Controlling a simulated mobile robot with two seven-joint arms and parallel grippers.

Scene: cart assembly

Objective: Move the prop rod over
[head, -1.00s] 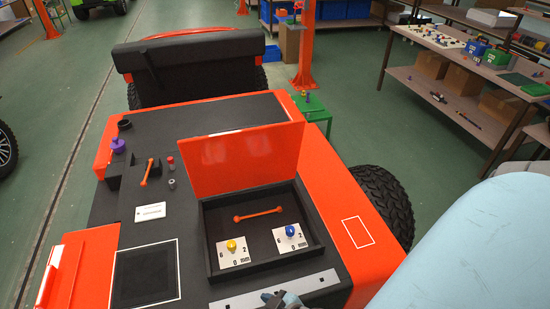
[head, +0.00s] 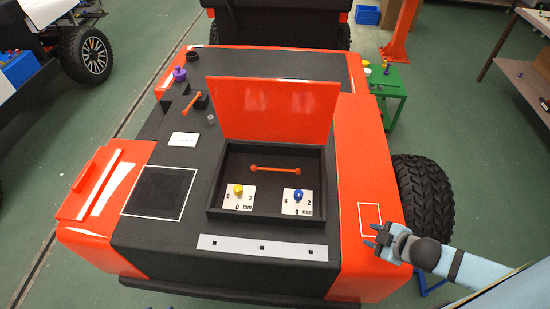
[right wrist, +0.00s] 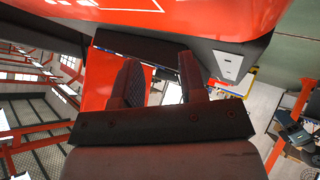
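An orange rod (head: 275,169) with knobbed ends lies across the inside of the open black compartment (head: 216,190). A second, shorter orange rod (head: 191,104) lies tilted on the black deck at the left. I cannot tell from the pictures which is the prop rod. The orange lid (head: 275,108) stands raised behind the compartment. My right gripper (head: 372,236) is beside the white-outlined square on the right orange panel, well away from both rods. Its two fingers are apart in the right wrist view (right wrist: 160,80), with nothing between them. My left gripper is out of view.
A yellow knob (head: 238,189) and a blue knob (head: 298,195) stand on white dial plates in the compartment. A pale strip (head: 262,248) lies along the front deck. A purple knob (head: 179,74) stands at the back left. A tyre (head: 422,195) is at the right.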

